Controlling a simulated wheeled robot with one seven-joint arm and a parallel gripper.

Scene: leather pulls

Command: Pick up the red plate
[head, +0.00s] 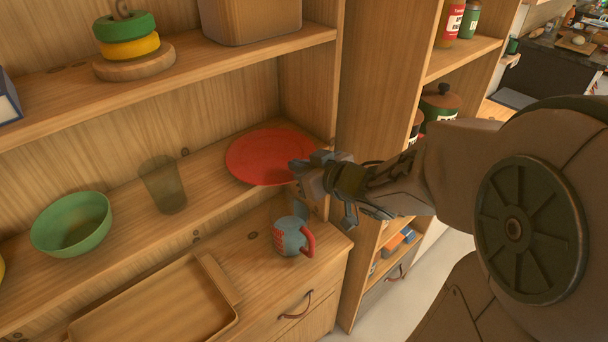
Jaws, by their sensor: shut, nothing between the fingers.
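The red plate (262,158) lies flat on the middle shelf, toward its right end. My gripper (303,172) reaches in from the right, with its fingertips at the plate's right rim. The fingers look shut with nothing held between them. The gripper hides a small part of the plate's right edge. I cannot tell whether the fingertips touch the rim.
A glass (164,184) and a green bowl (72,226) stand left of the plate. Below are a mug (288,238) with a red handle and a wooden tray (222,280). A side panel (372,110) rises right of the plate; the upper shelf (235,52) overhangs behind.

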